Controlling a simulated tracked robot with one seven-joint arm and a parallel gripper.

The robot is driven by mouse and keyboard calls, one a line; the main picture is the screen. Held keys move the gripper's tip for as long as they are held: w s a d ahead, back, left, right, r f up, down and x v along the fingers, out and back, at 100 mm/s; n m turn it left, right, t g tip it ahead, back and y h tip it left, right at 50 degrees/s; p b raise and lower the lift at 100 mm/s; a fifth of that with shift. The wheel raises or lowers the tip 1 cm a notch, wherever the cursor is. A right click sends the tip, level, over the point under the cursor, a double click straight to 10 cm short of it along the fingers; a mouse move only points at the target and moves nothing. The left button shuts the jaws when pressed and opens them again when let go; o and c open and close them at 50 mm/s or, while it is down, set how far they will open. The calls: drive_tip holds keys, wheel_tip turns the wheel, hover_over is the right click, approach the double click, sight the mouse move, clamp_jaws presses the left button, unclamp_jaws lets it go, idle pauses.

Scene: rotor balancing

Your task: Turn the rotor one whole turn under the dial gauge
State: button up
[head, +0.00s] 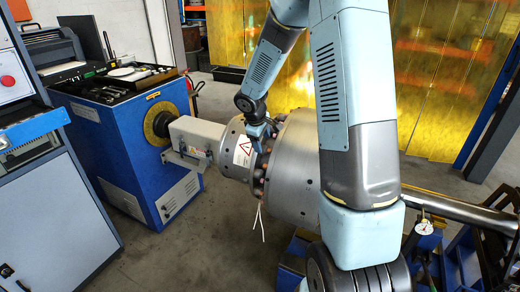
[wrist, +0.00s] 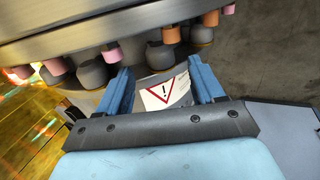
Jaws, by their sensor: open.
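The rotor (head: 296,178) is a large grey metal drum lying horizontally, partly hidden behind my arm in the head view. Its flange carries a ring of bolts with orange and pink caps. A narrower coupling with a white warning label (head: 242,151) joins it on the left. The dial gauge (head: 424,228) stands at the right under the shaft (head: 450,208); its reading is too small to tell. My gripper (head: 260,135) is at the top of the bolted flange. In the wrist view its open blue fingers (wrist: 162,85) sit close to the bolts, with the label (wrist: 165,92) visible between them; contact is unclear.
A blue drive cabinet (head: 140,140) with tools on top stands left, its grey drive housing (head: 196,135) running to the coupling. A grey control cabinet (head: 50,215) is at far left. White cords (head: 258,222) hang below the flange. Yellow curtains (head: 440,75) close the back.

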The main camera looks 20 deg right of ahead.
sight(263, 147)
drive_tip(key=shift+x, duration=2.45)
clamp_jaws()
drive_tip(key=shift+a, duration=0.1)
